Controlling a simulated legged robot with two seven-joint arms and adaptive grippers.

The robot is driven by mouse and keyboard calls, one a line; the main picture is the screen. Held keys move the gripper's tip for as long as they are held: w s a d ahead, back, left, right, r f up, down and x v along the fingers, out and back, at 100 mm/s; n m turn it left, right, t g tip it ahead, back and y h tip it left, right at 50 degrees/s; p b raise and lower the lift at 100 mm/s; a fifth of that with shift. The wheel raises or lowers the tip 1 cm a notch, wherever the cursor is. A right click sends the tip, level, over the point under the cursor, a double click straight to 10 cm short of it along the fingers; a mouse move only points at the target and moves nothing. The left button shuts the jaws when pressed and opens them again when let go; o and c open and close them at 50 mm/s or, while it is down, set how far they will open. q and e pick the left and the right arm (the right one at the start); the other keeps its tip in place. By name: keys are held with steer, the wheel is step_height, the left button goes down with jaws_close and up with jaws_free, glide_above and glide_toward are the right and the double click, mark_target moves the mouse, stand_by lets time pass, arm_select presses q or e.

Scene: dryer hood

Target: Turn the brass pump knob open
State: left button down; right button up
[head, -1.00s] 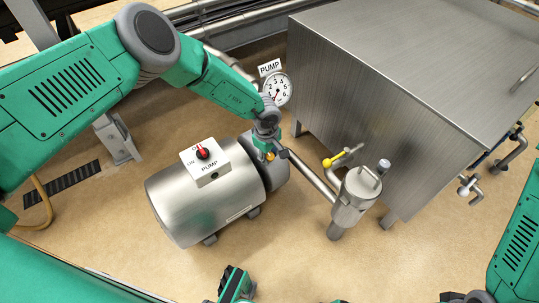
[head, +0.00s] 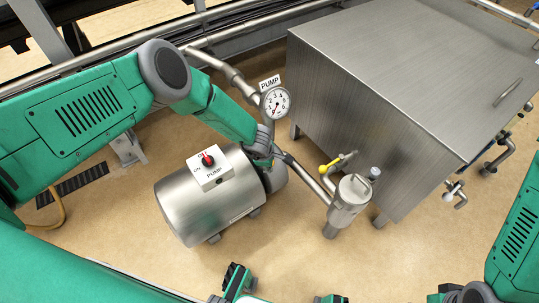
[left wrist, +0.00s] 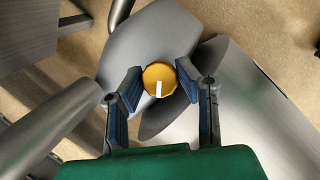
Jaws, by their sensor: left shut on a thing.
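The brass pump knob (left wrist: 158,78) is a round yellow cap with a white mark that runs from near its middle toward the bottom of the left wrist view. My left gripper (left wrist: 153,82) has one blue-padded finger on each side of the knob and is shut on it. In the head view my left gripper (head: 262,164) is at the right end of the steel pump (head: 205,205), and the knob is hidden there. Parts of my right gripper (head: 285,290) show at the bottom edge; its opening is unclear.
A white switch box (head: 210,172) with a red switch stands on the pump. A round gauge (head: 275,102) under a PUMP label stands behind my left gripper. A steel filter can (head: 350,195), a yellow-handled valve (head: 330,165) and a large steel cabinet (head: 385,110) are to the right.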

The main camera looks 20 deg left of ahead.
arm_select(q)
steer(key=n+p, duration=0.1)
steer(key=p, duration=0.1)
steer(key=n+t+p, duration=0.1)
steer(key=n+p, duration=0.1)
steer(key=shift+r+n+p, duration=0.2)
steer(key=shift+n+p, duration=0.1)
steer(key=shift+f+n+t+y+p, duration=0.1)
steer(key=shift+n+t+y+p, duration=0.4)
steer(key=shift+n, duration=0.4)
steer(key=shift+d+f+n+t, duration=0.15)
steer(key=shift+n+t, duration=0.25)
steer(key=shift+n, duration=0.8)
steer(key=shift+s+n+y, duration=0.1)
steer(key=shift+n+y, duration=0.5)
steer(key=shift+n, duration=0.7)
steer(key=c, duration=1.2)
jaws_free()
